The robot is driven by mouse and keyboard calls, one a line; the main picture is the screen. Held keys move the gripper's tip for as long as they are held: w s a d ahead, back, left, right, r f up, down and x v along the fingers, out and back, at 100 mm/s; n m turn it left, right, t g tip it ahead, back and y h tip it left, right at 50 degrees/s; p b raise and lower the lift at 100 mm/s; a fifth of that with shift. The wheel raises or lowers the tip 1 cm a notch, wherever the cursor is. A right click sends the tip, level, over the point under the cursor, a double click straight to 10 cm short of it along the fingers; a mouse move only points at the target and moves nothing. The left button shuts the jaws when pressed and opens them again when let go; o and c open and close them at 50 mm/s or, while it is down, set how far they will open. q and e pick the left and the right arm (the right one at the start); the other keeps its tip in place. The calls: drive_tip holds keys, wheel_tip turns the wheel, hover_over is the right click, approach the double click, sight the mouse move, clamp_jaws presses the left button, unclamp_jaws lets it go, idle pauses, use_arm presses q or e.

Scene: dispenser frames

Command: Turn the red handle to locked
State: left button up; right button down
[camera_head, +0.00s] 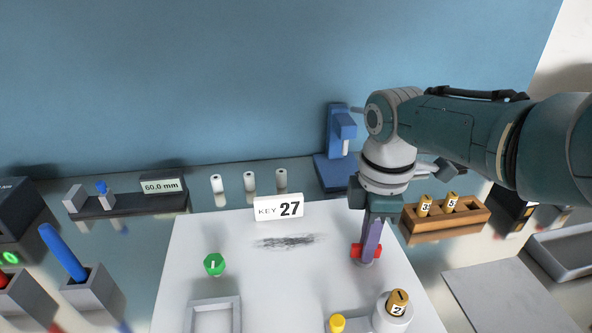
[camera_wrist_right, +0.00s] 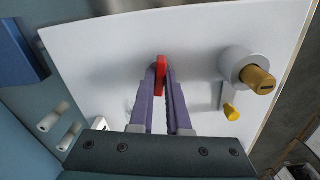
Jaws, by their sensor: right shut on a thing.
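The red handle (camera_head: 356,251) is on the right part of the white panel (camera_head: 232,236), and red shows on both sides of my gripper fingers. In the right wrist view the red handle (camera_wrist_right: 161,66) sits between the two purple fingertips. My right gripper (camera_head: 369,250) is shut on the red handle, reaching down from above. It also shows in the right wrist view (camera_wrist_right: 160,84). The fingers hide the middle of the handle. I see no lock marking near it. My left gripper is not in view.
The panel also bears a green knob (camera_head: 214,264), a "KEY 27" sign (camera_head: 279,208), a grey frame (camera_head: 213,302), a yellow knob (camera_head: 337,323) and a numbered brass cylinder (camera_head: 398,303) in a grey socket. A wooden block (camera_head: 445,222) with brass pieces stands right. A blue stand (camera_head: 335,160) is behind.

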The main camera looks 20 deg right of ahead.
drive_tip(key=shift+n, duration=0.5)
drive_tip(key=c, duration=0.9)
unclamp_jaws()
drive_tip(key=shift+r, duration=0.1)
drive_tip(key=shift+r+p, duration=0.35)
wheel_tip(320, 180, up, 9)
drive_tip(key=p, duration=0.4)
